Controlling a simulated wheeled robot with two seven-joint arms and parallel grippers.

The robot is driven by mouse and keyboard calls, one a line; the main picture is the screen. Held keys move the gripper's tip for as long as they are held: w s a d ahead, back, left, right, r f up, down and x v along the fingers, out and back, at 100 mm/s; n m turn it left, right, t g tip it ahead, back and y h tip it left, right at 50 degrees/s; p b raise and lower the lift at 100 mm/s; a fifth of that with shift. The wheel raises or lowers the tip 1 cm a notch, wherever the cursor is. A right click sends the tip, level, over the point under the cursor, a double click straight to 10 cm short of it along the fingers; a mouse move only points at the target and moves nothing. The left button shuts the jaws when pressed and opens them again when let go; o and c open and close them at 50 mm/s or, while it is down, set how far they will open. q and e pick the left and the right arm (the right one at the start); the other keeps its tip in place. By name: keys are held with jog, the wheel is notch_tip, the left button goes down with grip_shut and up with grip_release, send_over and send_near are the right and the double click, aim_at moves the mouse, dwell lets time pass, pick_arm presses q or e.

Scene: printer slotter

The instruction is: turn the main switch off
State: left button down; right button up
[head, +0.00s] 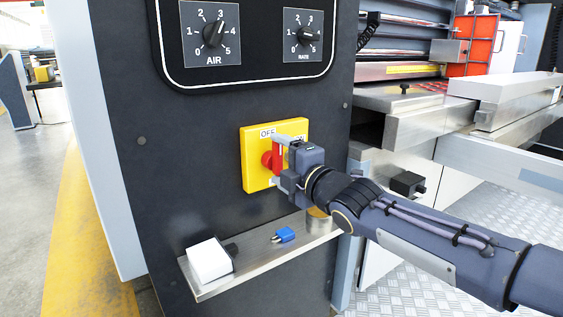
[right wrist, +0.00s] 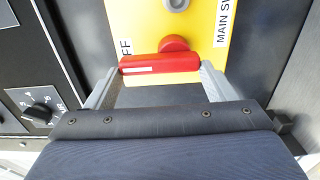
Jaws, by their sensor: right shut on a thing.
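The main switch is a yellow plate (head: 252,146) on the dark machine panel, with a red handle (head: 277,152). An OFF label shows at the plate's top; the lettering to its right is mostly hidden by my gripper. My right gripper (head: 276,163) is shut on the red handle, one finger above and one below it. In the right wrist view, the handle (right wrist: 160,63) spans between the two grey fingers (right wrist: 158,77), beside its round red hub (right wrist: 174,44). The handle stands about upright on the plate, its far end near the OFF label. My left gripper is not in view.
A metal shelf (head: 262,257) below the switch carries a white block (head: 209,260), a blue padlock (head: 284,236) and a brass-coloured round thing (head: 318,220). AIR (head: 215,33) and RATE (head: 304,35) dials sit above. Metal machine beams (head: 420,122) stand at the right.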

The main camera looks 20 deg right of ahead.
jog(key=o, duration=1)
jog(key=shift+s, duration=0.15)
jog(key=p+v, duration=0.2)
jog(key=v, duration=0.5)
jog(key=shift+s+d+p, duration=0.1)
jog(key=shift+s+p, duration=0.15)
jog(key=shift+p, duration=0.05)
